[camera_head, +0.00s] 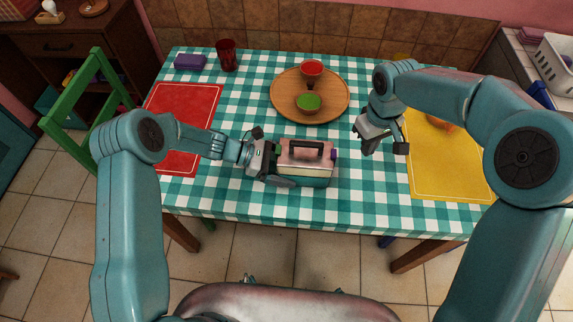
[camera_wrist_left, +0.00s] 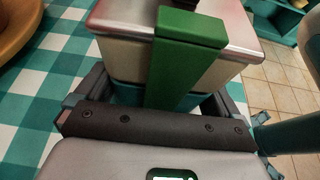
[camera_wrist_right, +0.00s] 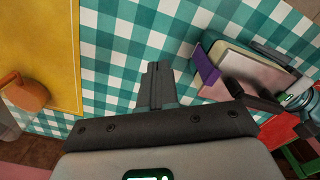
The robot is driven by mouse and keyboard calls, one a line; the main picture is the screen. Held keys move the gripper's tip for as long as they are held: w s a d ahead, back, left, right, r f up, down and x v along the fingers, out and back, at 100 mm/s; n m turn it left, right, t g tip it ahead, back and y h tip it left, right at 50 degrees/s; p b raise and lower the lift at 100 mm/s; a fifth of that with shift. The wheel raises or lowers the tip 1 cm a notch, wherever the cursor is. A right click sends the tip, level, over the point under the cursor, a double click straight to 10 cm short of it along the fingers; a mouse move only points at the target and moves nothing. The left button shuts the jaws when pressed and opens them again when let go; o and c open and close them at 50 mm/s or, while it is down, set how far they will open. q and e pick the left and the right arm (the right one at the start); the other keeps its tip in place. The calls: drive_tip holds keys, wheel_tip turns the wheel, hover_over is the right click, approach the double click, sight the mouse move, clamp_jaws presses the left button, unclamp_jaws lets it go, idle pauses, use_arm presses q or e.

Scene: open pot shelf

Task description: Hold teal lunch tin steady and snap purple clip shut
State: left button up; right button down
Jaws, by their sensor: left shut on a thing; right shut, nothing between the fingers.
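The lunch tin (camera_head: 309,180) stands on the checked cloth, with a teal base, cream band, pink lid and dark handle (camera_head: 307,145). The purple clip (camera_head: 334,154) is at its right end; in the right wrist view the purple clip (camera_wrist_right: 205,66) appears to stick out from the tin. A green clip (camera_wrist_left: 185,55) lies over the opposite end in the left wrist view. My left gripper (camera_head: 275,163) is shut on the tin (camera_wrist_left: 125,93) at its green-clip end, a finger on each side. My right gripper (camera_head: 384,147) is shut and empty, right of the tin and apart from the purple clip.
A round wooden tray (camera_head: 283,105) with a red bowl (camera_head: 311,70) and a green-filled bowl (camera_head: 308,103) is behind the tin. A red mat (camera_head: 190,105) lies left, a yellow mat (camera_head: 455,170) right. A red cup (camera_head: 227,55) and purple box (camera_head: 190,62) stand back left.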

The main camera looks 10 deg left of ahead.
use_arm(q)
drive_tip(key=o, duration=0.8)
drive_tip(key=shift+o, duration=0.2)
use_arm(e)
drive_tip(key=shift+r, duration=0.6)
use_arm(q)
drive_tip(key=shift+a+r, duration=0.1)
drive_tip(key=shift+a, duration=0.05)
drive_tip(key=shift+p+v, duration=0.3)
drive_tip(key=shift+v, duration=2)
drive_tip(key=a+r+p, duration=0.3)
drive_tip(key=a+r, duration=0.1)
drive_tip(key=r, duration=0.2)
drive_tip(key=shift+a, duration=0.35)
use_arm(e)
wheel_tip(320, 180, up, 4)
drive_tip(key=shift+f, duration=0.25)
use_arm(q)
drive_tip(key=shift+f, duration=0.1)
drive_tip(key=shift+s, duration=0.15)
use_arm(e)
drive_tip(key=shift+s, duration=0.15)
